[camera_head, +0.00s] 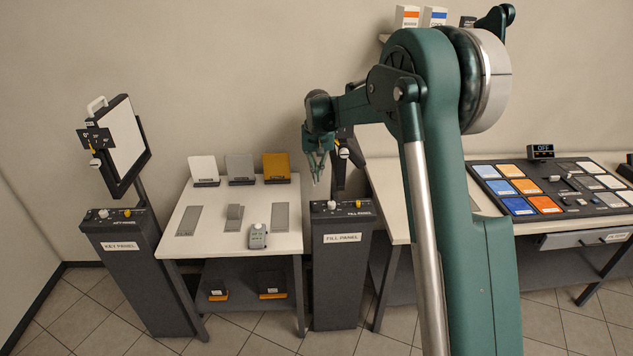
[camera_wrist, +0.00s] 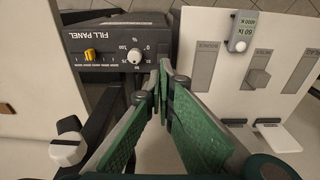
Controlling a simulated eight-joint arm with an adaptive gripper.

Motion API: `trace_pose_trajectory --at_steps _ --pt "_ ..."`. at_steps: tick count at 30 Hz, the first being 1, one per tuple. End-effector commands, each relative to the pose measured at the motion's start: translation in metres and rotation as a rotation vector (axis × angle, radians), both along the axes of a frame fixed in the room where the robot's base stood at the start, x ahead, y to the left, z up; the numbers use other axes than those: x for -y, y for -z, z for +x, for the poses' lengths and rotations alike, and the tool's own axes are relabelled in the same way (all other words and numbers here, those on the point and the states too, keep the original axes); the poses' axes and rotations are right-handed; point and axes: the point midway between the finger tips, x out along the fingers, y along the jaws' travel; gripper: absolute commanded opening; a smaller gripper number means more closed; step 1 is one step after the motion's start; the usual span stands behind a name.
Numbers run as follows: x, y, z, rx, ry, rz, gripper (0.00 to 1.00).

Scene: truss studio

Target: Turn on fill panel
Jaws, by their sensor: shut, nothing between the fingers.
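The fill panel stand is a dark box (camera_head: 341,275) labelled FILL PANEL, between the small white table and the long table. Its top carries a white dial (camera_head: 331,205) and a small yellow switch (camera_head: 358,203). In the wrist view the control box (camera_wrist: 115,35) appears upside down, with the yellow switch (camera_wrist: 90,55) left of the white dial (camera_wrist: 134,56). My gripper (camera_head: 317,181) is shut and empty, above the stand's left side. In the wrist view its green fingertips (camera_wrist: 165,78) converge just right of the dial; contact is not clear. My arm hides most of the fill panel's upper part.
A white knob (camera_wrist: 68,148) on a dark bracket sits near my gripper. The small table (camera_head: 175,235) holds upright cards, grey plates and a meter (camera_head: 258,237). The key panel stand (camera_head: 135,275) is at left. A button console (camera_head: 550,187) lies on the right table.

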Motion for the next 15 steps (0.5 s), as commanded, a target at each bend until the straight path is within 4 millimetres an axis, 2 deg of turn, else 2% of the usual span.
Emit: trace_pose_trajectory --at_steps 15 --pt "-0.009 -0.001 -0.017 0.184 -0.001 -0.002 0.00"
